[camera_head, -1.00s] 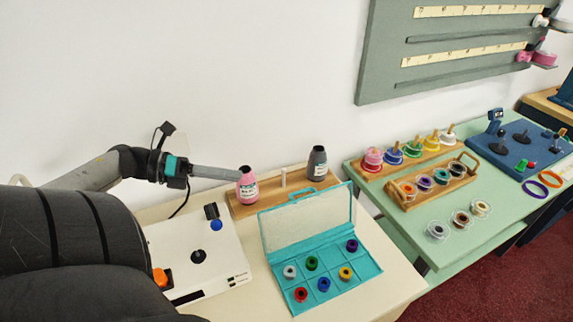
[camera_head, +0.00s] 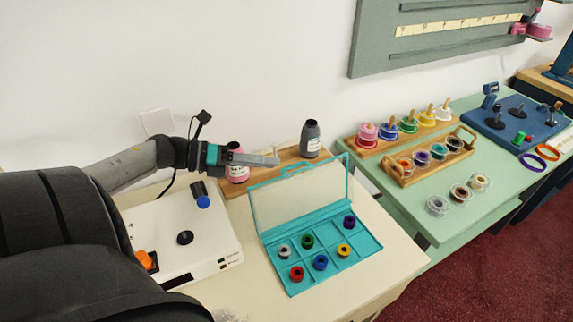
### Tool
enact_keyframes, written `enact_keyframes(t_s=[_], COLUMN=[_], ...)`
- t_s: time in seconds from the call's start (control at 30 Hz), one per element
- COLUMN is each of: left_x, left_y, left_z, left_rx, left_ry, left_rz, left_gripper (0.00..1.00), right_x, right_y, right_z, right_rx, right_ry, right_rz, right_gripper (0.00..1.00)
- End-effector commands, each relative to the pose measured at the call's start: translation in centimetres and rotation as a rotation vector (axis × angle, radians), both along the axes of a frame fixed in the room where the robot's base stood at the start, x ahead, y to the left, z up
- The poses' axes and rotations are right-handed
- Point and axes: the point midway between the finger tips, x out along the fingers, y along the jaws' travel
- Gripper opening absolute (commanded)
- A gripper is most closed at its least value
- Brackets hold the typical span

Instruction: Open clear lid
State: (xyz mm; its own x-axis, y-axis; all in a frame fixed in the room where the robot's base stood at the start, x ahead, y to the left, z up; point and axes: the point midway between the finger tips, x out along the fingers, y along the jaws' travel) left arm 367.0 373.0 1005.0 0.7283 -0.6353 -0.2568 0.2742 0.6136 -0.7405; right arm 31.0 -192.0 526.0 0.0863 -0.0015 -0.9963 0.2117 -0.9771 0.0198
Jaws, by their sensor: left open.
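The clear lid (camera_head: 297,196) has a teal frame and stands raised, hinged at the back of the teal case (camera_head: 367,252) on the cream table. The case's compartments hold several small coloured bobbins, such as a red one (camera_head: 296,273) and a purple one (camera_head: 349,221). My left gripper (camera_head: 276,160) is open and empty, reaching in from the left behind the lid, near its upper left corner. It appears apart from the lid and partly covers a pink bottle. My right gripper is not in view.
The pink bottle (camera_head: 238,174) and a grey bottle (camera_head: 310,140) stand on a wooden rack (camera_head: 283,158) behind the case. A white device (camera_head: 205,262) sits to the left. A green table (camera_head: 403,207) with spool racks is at right.

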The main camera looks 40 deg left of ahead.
Motion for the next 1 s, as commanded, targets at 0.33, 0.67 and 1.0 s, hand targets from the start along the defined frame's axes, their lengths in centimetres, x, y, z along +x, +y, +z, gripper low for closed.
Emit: enact_keyframes(t_s=[0.33, 0.67, 1.0], left_x=[3.2, 3.8, 3.7], left_y=[-2.7, -3.3, -3.3], left_z=[-1.1, -1.3, -1.3], left_rx=[0.001, 0.001, 0.000], left_ry=[-0.002, 0.001, 0.000], left_rz=[0.000, 0.000, 0.000], left_gripper=[0.42, 0.42, 0.19], right_x=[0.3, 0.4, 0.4], right_y=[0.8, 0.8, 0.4], right_z=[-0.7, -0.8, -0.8], right_rx=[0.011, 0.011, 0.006], right_ry=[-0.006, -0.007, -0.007], right_rz=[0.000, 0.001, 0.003], right_gripper=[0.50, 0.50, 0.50])
